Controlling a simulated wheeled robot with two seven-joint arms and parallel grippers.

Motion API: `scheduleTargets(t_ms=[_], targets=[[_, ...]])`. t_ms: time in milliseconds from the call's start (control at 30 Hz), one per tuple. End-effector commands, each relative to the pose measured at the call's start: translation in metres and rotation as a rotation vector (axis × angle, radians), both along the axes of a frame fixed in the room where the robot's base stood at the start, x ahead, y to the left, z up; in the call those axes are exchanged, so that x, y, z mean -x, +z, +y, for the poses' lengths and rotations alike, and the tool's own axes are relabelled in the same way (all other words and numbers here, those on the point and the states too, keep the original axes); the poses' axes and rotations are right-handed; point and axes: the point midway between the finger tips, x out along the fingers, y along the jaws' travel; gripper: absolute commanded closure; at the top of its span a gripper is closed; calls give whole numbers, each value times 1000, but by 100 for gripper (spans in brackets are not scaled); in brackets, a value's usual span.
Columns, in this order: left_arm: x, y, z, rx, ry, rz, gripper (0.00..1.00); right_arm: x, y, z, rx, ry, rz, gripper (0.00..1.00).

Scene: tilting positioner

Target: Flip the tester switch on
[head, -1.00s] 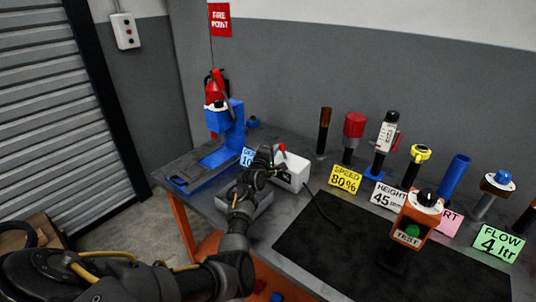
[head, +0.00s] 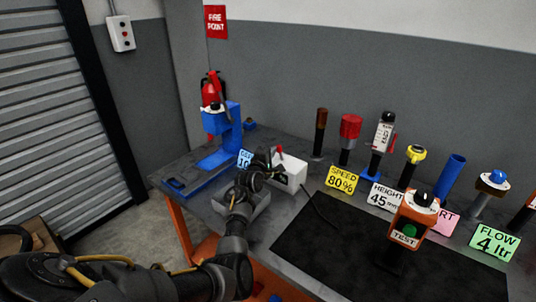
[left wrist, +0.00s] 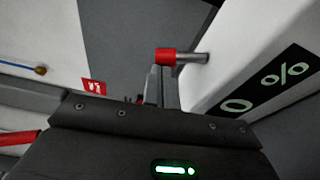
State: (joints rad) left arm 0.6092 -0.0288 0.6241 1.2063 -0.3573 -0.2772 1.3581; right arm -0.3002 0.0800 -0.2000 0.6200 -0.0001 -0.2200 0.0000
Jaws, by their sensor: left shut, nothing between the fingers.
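The tester is a white box (head: 292,173) on the bench, with a small lever that has a red tip (head: 279,150). In the left wrist view the red-capped metal lever (left wrist: 190,57) sticks out of the white box face (left wrist: 216,78), beside a black panel with pale marks that include a percent sign. My left gripper (head: 267,158) is at the left side of the box. Its fingers (left wrist: 161,82) are shut and empty, with their tips right by the red cap. I cannot tell whether they touch it. My right gripper is not in view.
An orange TEST station (head: 412,220) with a green button stands on a black mat (head: 330,250). A blue stand (head: 215,160) is at the bench's left. Several posts and label cards, such as the yellow speed card (head: 342,179), line the back. A cable runs from the tester.

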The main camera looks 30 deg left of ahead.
Motion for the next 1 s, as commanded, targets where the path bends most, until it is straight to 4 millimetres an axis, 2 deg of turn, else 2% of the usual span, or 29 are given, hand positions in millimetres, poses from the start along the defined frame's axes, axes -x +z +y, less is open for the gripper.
scheduleTargets(t_ms=[33,267,367,533,800,1000], targets=[[-3,3,-7,0,-13,-4,100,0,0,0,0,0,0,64],[-2,2,-4,0,-14,-4,100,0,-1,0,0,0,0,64],[0,-2,3,0,-14,-4,100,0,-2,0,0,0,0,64],[10,-12,31,-1,-13,-5,100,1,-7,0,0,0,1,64],[63,-8,19,-1,-14,-5,100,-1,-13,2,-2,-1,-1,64],[92,-5,14,1,-16,-6,100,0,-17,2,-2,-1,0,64]])
